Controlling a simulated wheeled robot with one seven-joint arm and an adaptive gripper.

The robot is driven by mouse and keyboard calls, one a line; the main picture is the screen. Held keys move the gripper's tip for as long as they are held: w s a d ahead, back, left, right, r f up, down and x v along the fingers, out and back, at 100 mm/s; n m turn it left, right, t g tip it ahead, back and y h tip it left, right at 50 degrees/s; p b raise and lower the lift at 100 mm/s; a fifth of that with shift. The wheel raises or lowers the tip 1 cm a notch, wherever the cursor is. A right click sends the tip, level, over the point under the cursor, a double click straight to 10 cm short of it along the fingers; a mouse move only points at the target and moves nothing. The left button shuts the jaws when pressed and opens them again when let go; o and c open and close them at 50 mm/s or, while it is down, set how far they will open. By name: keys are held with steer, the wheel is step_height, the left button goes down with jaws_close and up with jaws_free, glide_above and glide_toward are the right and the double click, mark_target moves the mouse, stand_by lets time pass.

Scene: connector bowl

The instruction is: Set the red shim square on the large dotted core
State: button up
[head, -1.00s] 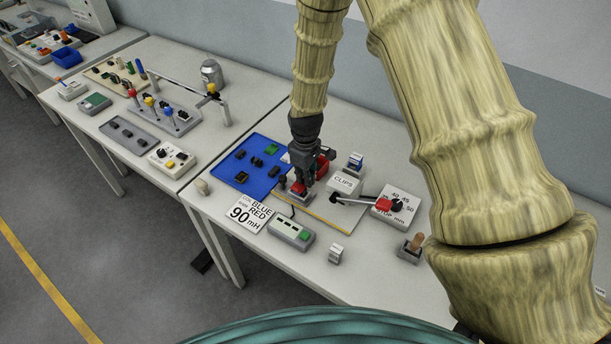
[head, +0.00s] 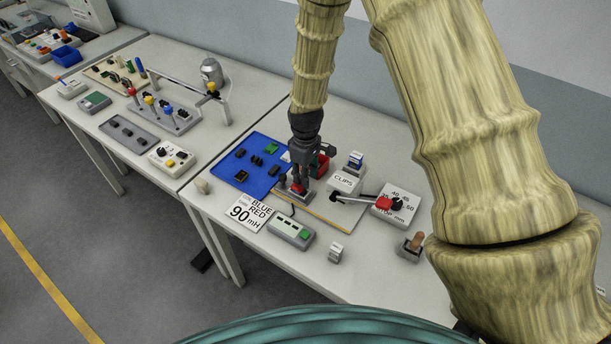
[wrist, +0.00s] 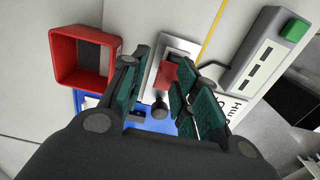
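The red shim (wrist: 167,76) shows in the wrist view as a small red piece at a pale metal plate (wrist: 181,46). It also shows as a red patch in the head view (head: 298,188), just below my gripper. My gripper (wrist: 166,68) points down over it, with its teal-padded fingers apart on either side of the red piece. I see a gap on the left; contact on the right cannot be told. No dots on a core can be made out; the fingers hide part of the plate area.
A red open bin (wrist: 58,62) stands close beside my gripper. A blue mat (head: 233,176) with dark parts lies to the left. The CLIPS box (head: 344,181) and a grey dial box (head: 397,206) stand to the right. A grey-green device (head: 291,232) lies in front.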

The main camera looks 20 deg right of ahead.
step_height(320, 180, up, 11)
stand_by(0.5)
